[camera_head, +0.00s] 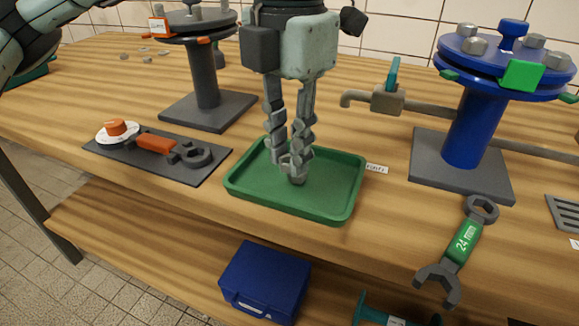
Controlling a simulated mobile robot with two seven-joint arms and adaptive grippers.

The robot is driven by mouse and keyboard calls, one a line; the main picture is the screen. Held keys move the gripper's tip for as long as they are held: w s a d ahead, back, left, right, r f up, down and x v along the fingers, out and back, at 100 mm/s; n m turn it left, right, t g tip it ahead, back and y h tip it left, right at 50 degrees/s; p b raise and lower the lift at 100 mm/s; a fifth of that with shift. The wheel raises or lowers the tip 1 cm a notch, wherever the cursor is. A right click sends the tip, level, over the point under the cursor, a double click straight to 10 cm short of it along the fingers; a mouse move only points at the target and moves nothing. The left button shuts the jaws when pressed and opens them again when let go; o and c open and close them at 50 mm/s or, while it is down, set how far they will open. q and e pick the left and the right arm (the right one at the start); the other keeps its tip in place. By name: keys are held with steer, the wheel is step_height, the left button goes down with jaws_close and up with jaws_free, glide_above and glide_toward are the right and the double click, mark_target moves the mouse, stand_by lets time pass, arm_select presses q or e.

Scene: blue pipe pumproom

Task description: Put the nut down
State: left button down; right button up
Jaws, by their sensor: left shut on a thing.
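My left gripper (294,158) points straight down over the green tray (337,212). Its fingers are shut on a small grey nut (297,180), which shows just below the fingertips. The nut is low over the tray floor; I cannot tell whether it touches it. Most of the nut is hidden by the fingers. My right gripper is not in view.
A blue flanged pipe stand (473,130) with bolts stands at right, beside a valve (388,98). A 24 mm wrench (462,242) lies at the front right. A dark mat (120,150) holds an orange-handled tool left of the tray. A grey stand (205,85) is behind it.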

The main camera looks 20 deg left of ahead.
mark_target(290, 192)
arm_select(q)
step_height(290, 192, down, 4)
steer(key=shift+r, duration=0.1)
steer(key=shift+f, duration=0.25)
steer(key=c, duration=1.7)
jaws_free()
steer(key=shift+c, duration=0.2)
steer(key=shift+o, duration=1.9)
steer(key=shift+r, duration=0.45)
step_height(290, 192, up, 11)
steer(key=shift+r, duration=0.2)
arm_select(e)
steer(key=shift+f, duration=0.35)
